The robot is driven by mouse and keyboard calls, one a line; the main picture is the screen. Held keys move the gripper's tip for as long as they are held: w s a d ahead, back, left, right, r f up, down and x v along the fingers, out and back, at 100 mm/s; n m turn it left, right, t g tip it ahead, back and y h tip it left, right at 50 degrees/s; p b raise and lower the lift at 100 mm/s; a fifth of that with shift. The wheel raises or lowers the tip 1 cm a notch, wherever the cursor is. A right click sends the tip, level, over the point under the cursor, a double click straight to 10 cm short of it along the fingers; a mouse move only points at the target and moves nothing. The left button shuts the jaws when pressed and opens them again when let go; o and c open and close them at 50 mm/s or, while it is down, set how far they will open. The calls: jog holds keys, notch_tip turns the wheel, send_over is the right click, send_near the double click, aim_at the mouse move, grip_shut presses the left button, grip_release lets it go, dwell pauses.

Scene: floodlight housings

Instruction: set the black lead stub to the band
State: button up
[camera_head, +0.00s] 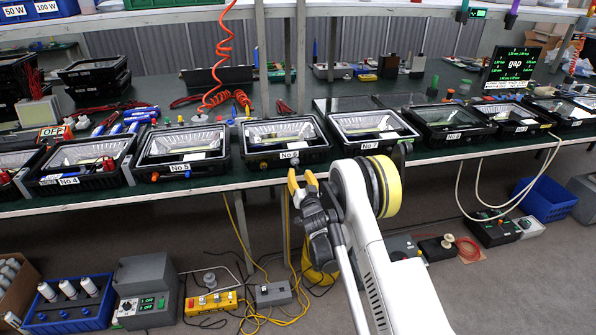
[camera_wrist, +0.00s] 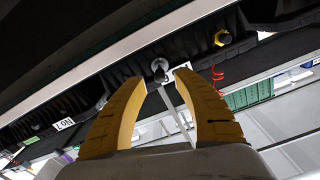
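A small dark stub with a rounded end (camera_wrist: 160,70) hangs from the front edge of a black floodlight housing in the wrist view. I take it for the black lead stub. It lies beyond and between my fingertips, with no contact that I can see. My gripper (camera_wrist: 157,78) is open and empty. In the head view my gripper (camera_head: 301,178) is at the front of housing No.6 (camera_head: 286,141), just below its label. A yellow fitting with a blue end (camera_wrist: 222,38) sits farther along the same edge. I cannot make out the band.
Housing No.5 (camera_head: 180,149) and housing No.7 (camera_head: 373,130) stand on either side along the bench edge. A dark display reading "gap" (camera_head: 513,67) stands at the back right. A coiled orange hose (camera_head: 222,70) hangs behind. Yellow cables lie below the bench.

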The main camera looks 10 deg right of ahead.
jog(key=s, duration=0.4)
jog(key=shift+r, duration=0.1)
jog(key=s+d+r+g+h, duration=0.1)
jog(key=s+r+g, duration=0.2)
jog(key=s+r, duration=0.55)
jog(key=s+d+r+g, duration=0.1)
jog(key=s+r+g, duration=0.35)
jog(key=r, duration=0.75)
jog(key=s+a+f+n+g, duration=0.1)
jog(key=s, duration=1.5)
jog(key=s+a+f+n+g+y, duration=0.1)
jog(key=s+n+g, duration=0.1)
jog(key=s, duration=1.4)
jog(key=shift+s+f, duration=0.25)
jog(key=shift+f, duration=0.15)
